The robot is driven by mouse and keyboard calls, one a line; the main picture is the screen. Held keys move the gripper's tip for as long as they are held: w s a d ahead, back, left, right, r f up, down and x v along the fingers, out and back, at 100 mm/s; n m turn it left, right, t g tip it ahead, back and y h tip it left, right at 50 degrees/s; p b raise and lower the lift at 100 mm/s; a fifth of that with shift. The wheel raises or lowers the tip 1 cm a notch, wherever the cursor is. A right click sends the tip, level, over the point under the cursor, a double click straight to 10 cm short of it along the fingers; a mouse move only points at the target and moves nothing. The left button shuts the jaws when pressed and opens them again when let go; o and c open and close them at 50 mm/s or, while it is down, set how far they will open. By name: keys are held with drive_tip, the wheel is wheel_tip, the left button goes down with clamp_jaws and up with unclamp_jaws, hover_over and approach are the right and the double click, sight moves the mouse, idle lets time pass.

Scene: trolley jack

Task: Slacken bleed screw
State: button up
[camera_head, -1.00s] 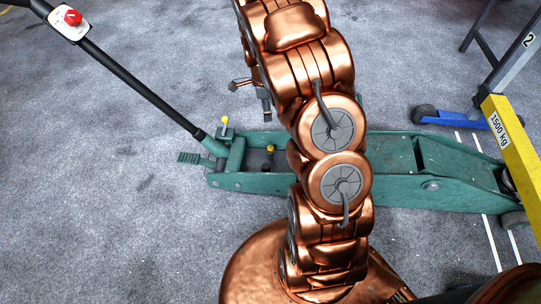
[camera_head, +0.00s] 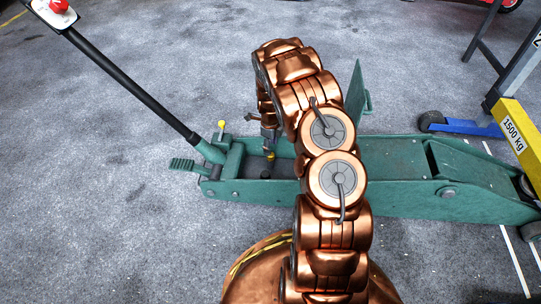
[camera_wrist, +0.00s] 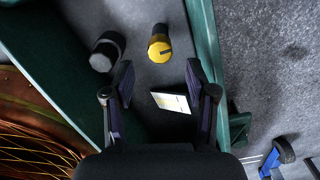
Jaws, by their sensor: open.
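The green trolley jack (camera_head: 410,178) stands on the floor. A yellow-capped screw, apparently the bleed screw (camera_head: 271,155), sits inside its frame beside my arm. In the wrist view the yellow cap (camera_wrist: 160,46) shows a dark slot and lies just beyond my fingertips, roughly centred between them. A black cylinder (camera_wrist: 107,50) stands left of it. My gripper (camera_wrist: 159,80) is open and empty, its two fingers apart. In the head view my gripper (camera_head: 269,138) is just above the screw and partly hidden by my arm.
Another yellow knob (camera_head: 222,124) stands by the handle socket. The long black handle (camera_head: 130,82) slants up left. A green plate (camera_head: 356,95) stands upright behind my arm. Green frame walls (camera_wrist: 205,35) flank the screw. A small pale label (camera_wrist: 171,102) lies between my fingers.

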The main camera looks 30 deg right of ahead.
sight(271, 157)
wheel_tip(271, 157, down, 5)
drive_tip(key=shift+f+b, duration=0.2)
drive_tip(key=shift+b, duration=0.6)
clamp_jaws()
